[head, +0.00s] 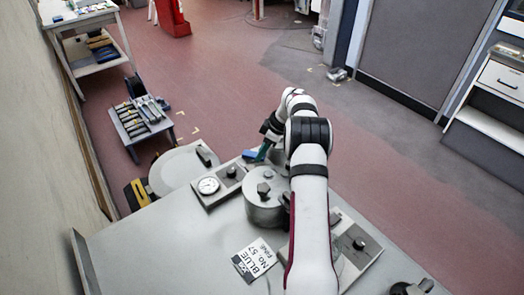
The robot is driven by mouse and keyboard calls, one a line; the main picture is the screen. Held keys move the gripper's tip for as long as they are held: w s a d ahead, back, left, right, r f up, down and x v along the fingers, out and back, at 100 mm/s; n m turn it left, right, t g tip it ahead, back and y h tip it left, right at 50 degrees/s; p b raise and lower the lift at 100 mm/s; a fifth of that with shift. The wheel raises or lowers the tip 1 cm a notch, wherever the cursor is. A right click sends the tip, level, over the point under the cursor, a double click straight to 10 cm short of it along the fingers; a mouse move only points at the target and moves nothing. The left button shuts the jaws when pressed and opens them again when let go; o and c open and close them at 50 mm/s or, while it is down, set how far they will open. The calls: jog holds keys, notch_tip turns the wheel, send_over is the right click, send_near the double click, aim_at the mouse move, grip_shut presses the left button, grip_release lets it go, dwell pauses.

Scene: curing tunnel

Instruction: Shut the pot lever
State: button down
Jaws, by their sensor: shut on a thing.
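A grey metal pot (262,211) stands on the bench, with a dark knob (264,189) on its top. My gripper (262,152) is beyond the pot, low at the bench's far edge, with teal fingers partly hidden by my arm.
A panel with a round gauge (208,186) and a black knob (231,171) lies left of the pot. A grey disc (176,170) is beyond it. A printed card (254,260) lies on the bench (160,245). Another panel with a knob (359,243) is right of my arm.

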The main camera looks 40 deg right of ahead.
jog(key=a+m, duration=0.1)
jog(key=m, duration=0.1)
jog(key=m+h, duration=0.1)
jog(key=m, duration=0.1)
jog(key=shift+s+a+h, duration=0.3)
jog(key=shift+s+a, duration=0.05)
jog(key=shift+s, duration=0.05)
jog(key=shift+a+m+t+h, duration=0.2)
jog(key=shift+a+m+h, duration=0.15)
jog(key=shift+m, duration=0.45)
jog(key=shift+a+m+t+h, duration=0.2)
jog(key=shift+a+m+h, duration=0.1)
jog(key=shift+m, duration=0.5)
jog(key=c, duration=0.6)
grip_release()
jog(key=shift+o, duration=0.2)
